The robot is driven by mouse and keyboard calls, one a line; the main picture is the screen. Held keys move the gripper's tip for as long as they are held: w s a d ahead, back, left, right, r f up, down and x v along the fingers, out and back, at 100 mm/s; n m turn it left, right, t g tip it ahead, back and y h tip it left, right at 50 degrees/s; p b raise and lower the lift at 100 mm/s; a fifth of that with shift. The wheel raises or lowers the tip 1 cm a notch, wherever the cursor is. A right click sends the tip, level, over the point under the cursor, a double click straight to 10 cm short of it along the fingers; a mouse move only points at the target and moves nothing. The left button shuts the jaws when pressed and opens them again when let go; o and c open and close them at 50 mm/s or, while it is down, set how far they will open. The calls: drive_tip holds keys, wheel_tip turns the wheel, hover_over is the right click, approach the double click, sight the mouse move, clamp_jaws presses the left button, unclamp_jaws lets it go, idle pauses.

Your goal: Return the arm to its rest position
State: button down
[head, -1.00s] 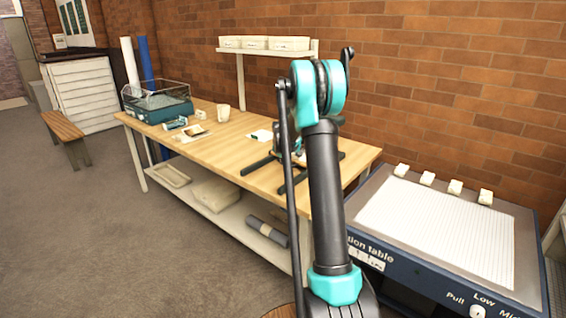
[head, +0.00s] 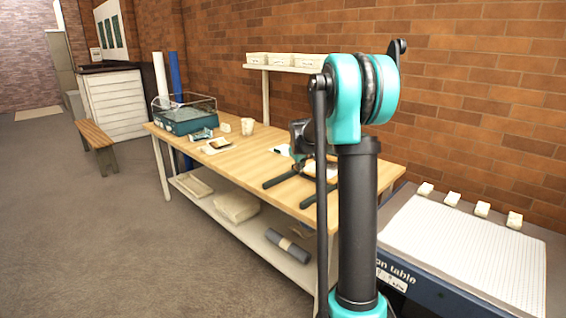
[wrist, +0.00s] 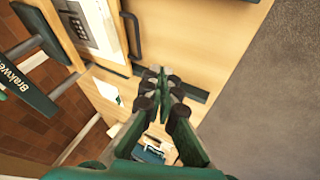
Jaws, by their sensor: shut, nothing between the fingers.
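My arm (head: 357,200) stands upright in the right half of the head view, with a teal elbow joint on top. It hides part of the worktable behind it. My gripper (wrist: 162,92) shows in the wrist view with its dark fingertips together and nothing between them. It is over the wooden worktable (wrist: 215,45), whose edge runs along the right with grey floor beyond. In the head view my arm blocks a clear look at the gripper.
A stand with dark legs (head: 287,174) is on the worktable (head: 245,157). A suction table (head: 470,250) is at the right.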

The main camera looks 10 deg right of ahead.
drive_tip(key=s+a+f+m, duration=0.2)
drive_tip(key=s+f, duration=0.2)
drive_tip(key=s, duration=1)
drive_tip(key=s+a+f+m+g+y, duration=0.1)
drive_tip(key=s+f, duration=0.3)
drive_tip(key=s, duration=1.1)
drive_tip(key=s+a+f+m+g, duration=0.1)
drive_tip(key=s+a+f+m, duration=0.2)
drive_tip(key=s, duration=1.1)
drive_tip(key=shift+s+a+f+y, duration=0.15)
drive_tip(key=shift+s+f+y, duration=0.2)
drive_tip(key=shift+f, duration=0.3)
